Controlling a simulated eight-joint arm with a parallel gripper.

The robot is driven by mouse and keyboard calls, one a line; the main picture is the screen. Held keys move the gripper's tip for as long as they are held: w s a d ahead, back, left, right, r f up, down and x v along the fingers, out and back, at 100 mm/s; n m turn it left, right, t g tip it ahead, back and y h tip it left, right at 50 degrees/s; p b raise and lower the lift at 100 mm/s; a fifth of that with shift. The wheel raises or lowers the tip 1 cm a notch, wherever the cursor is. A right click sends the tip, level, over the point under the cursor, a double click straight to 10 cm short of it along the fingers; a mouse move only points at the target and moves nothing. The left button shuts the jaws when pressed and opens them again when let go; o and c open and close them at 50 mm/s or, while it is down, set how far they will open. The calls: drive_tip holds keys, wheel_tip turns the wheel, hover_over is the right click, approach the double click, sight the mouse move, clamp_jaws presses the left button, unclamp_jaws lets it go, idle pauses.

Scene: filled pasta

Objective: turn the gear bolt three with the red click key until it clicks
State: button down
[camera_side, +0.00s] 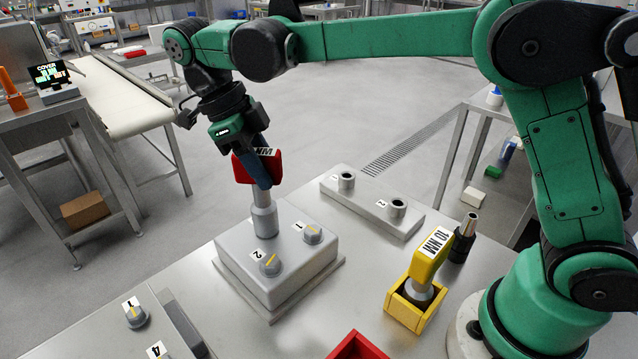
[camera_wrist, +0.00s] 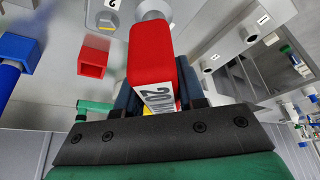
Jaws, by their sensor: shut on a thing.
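The red click key (camera_side: 242,166) is gripped in my gripper (camera_side: 262,170), which is shut on its handle. The key stands upright, and its grey shaft reaches down to the back left part of the grey gear box (camera_side: 290,273). Its lower end covers what is under it, so I cannot see a bolt or number there. Bolts labelled 1 (camera_side: 312,234) and 2 (camera_side: 270,264), each with a yellow mark, show on the same box top. In the wrist view the red key (camera_wrist: 150,50) lies between the fingers with a "20" label.
The red holder (camera_side: 357,347) is at the front edge, empty in the wrist view. A yellow 10 MM key (camera_side: 432,255) stands in a yellow holder (camera_side: 402,311). A grey block with two sockets (camera_side: 370,205) lies behind. Another marked bolt (camera_side: 135,317) is at lower left. A blue key (camera_wrist: 10,75) shows in the wrist view.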

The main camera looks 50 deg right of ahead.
drive_tip(key=shift+c, duration=2.2)
unclamp_jaws()
drive_tip(key=shift+v, duration=2.65)
drive_tip(key=shift+d+r+n+t, duration=0.3)
drive_tip(key=shift+d+n, duration=0.1)
drive_tip(key=shift+n, duration=0.3)
drive_tip(key=s+d+f+n+t+y, duration=0.1)
drive_tip(key=s+d+f+n+t, duration=0.2)
drive_tip(key=n, duration=1)
drive_tip(key=s+d+f+n+t+y, duration=0.2)
drive_tip(key=s+d+f+n+t, duration=0.2)
drive_tip(key=n, duration=0.9)
drive_tip(key=s+d+t, duration=0.3)
drive_tip(key=shift+f+n, duration=0.2)
drive_tip(key=shift+n, duration=0.1)
